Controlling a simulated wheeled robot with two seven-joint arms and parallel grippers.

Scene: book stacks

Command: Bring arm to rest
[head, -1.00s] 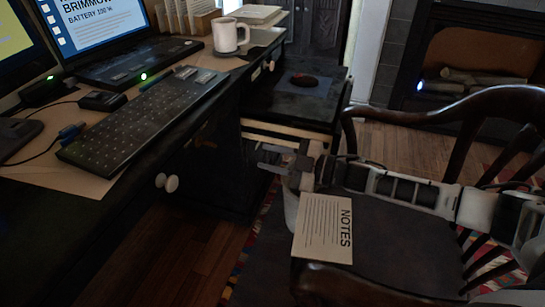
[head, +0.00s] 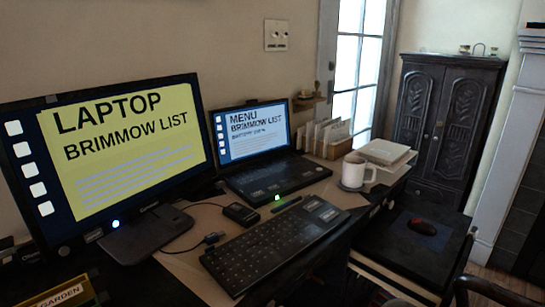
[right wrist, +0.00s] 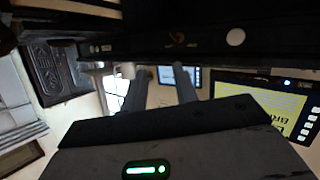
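My right gripper (right wrist: 160,88) shows only in the right wrist view. Its two grey fingers stand apart with nothing between them, so it is open and empty. That view is turned over, with the desk's dark front edge (right wrist: 210,42) across the top and the monitor (right wrist: 265,105) at the right. Neither arm shows in the head view, and my left gripper is in no view.
The desk holds a large monitor (head: 110,150), a laptop (head: 265,175), a keyboard (head: 275,245) and a white mug (head: 356,172). A lower dark surface at the right bears a red-and-black mouse (head: 422,226). A dark carved cabinet (head: 445,125) stands behind.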

